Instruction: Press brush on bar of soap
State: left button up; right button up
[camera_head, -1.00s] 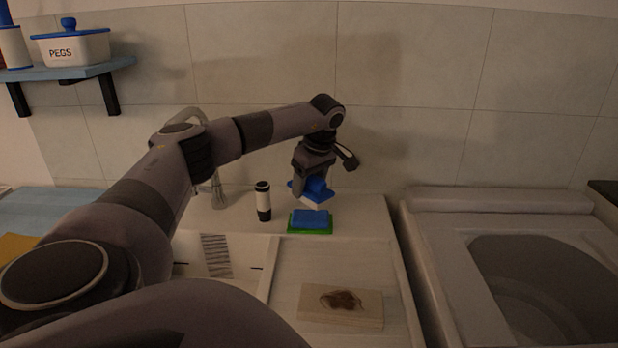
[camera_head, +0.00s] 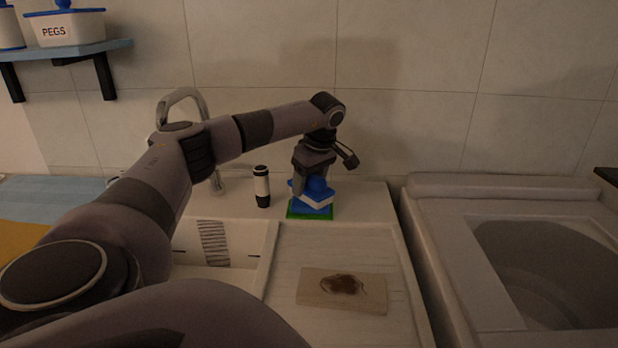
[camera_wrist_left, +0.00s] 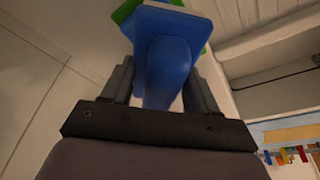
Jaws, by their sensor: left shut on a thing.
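My left gripper (camera_head: 313,174) is shut on the blue handle of a brush (camera_head: 318,197) with a pale bristle layer. In the left wrist view the blue brush handle (camera_wrist_left: 170,65) stands between the two fingers. The brush is over the blue bar of soap, which it now mostly hides, and looks to be on or very close to it; I cannot tell if they touch. The green soap holder (camera_head: 297,215) shows below, on the counter behind the sink, and its green edge shows in the left wrist view (camera_wrist_left: 125,11). My right gripper is not in view.
A black and white cylinder (camera_head: 262,187) stands left of the soap, near the tap (camera_head: 213,150). A stained cloth or board (camera_head: 320,293) lies on the draining area in front. A washing machine (camera_head: 450,230) stands at the right.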

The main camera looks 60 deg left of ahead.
pick_arm(q)
jog(key=shift+f, duration=0.5)
dwell(0.9)
notch_tip(320, 180, up, 5)
jog(key=p, duration=0.5)
jog(key=shift+r+p, duration=0.7)
jog(key=shift+r, duration=0.35)
